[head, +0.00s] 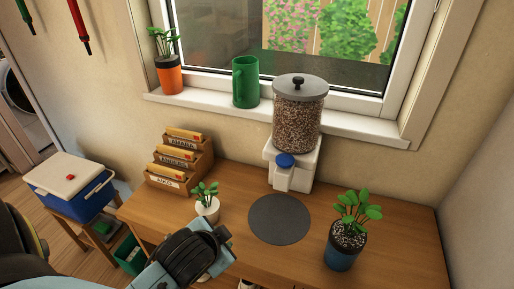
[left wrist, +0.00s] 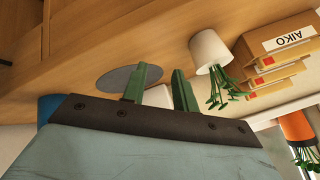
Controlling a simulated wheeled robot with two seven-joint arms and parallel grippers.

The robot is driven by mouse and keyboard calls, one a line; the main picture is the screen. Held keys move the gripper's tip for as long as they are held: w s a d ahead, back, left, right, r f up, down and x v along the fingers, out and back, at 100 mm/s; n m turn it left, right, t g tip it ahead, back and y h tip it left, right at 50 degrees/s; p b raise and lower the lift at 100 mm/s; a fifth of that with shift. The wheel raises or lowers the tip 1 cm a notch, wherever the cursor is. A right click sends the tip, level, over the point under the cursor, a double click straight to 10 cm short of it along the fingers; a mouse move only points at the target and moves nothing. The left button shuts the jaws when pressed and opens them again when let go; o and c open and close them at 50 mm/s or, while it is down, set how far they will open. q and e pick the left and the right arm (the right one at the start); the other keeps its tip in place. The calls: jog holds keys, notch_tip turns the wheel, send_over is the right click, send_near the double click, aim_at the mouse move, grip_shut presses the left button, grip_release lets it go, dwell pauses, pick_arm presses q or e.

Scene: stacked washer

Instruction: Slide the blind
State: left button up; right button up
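The window (head: 290,40) fills the upper middle of the head view, with its top cut off. I cannot make out a blind in either view. My left arm comes in low at the left of the head view, below the window and over the front of the desk. In the left wrist view my left gripper (left wrist: 161,88) shows two green fingers standing apart with nothing held between them. The desk, a grey disc and a white pot appear beyond the fingers. My right gripper is not visible.
The desk (head: 400,225) holds a letter rack (head: 180,165), a white-potted plant (head: 207,204), a grey disc (head: 279,219) and a blue-potted plant (head: 345,250).

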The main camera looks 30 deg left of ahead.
pick_arm(q)
jog(key=w+a+r+m+t+y, duration=0.2)
jog(key=w+a+r+m+t, duration=0.3)
jog(key=r, duration=0.4)
jog(key=w+a+r+m+t+y, duration=0.2)
jog(key=w+a+r+t, duration=0.15)
jog(key=w+r, duration=0.55)
jog(key=w+d+r+n+t+h, duration=0.25)
jog(key=r+n+h, duration=0.65)
jog(key=r+n, duration=0.55)
jog(key=w+d+r+n+t+h, duration=0.1)
jog(key=w+d+r+n+h, duration=0.15)
jog(key=r+n+h, duration=1.15)
jog(key=w+a+r+m+y, duration=0.2)
jog(key=a+r+y, duration=0.1)
jog(key=a+y, duration=0.85)
jog(key=w+d+y+p, duration=0.1)
jog(key=w+p, duration=0.1)
jog(key=w, duration=0.4)
jog(key=w+d+r+p, duration=0.1)
jog(key=w+d+p, duration=0.1)
jog(key=w, duration=0.5)
jog(key=shift+y, duration=0.35)
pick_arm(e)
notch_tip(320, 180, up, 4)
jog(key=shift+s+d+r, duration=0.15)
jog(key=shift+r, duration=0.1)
pick_arm(q)
jog(key=shift+s, duration=0.1)
jog(key=shift+c, duration=0.3)
